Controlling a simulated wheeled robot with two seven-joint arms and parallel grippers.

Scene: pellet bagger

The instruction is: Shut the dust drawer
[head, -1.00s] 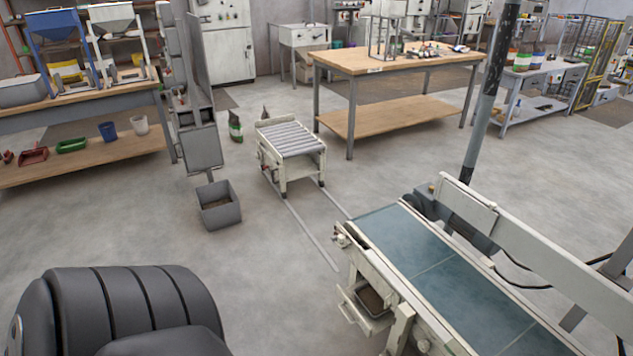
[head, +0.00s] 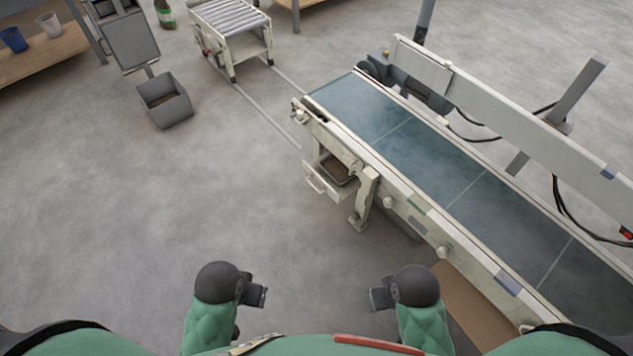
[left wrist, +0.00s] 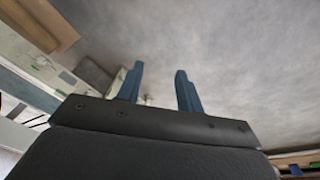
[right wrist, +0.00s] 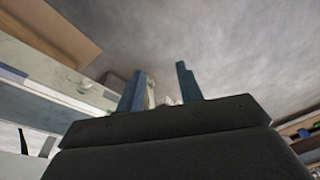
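My left gripper (head: 262,296) and my right gripper (head: 375,298) are low in the head view, well short of the drawer and touching nothing. In the left wrist view, two blue fingers (left wrist: 160,88) stand apart with nothing between them. In the right wrist view, the blue fingers (right wrist: 163,84) also stand apart and empty.
The blue conveyor belt (head: 395,140) runs diagonally down the right side, with a frame leg (head: 362,202) beside the drawer. A grey bin (head: 165,102) and a roller cart (head: 232,38) stand farther back. A brown board (head: 475,305) lies below the conveyor. The floor left of the drawer is clear.

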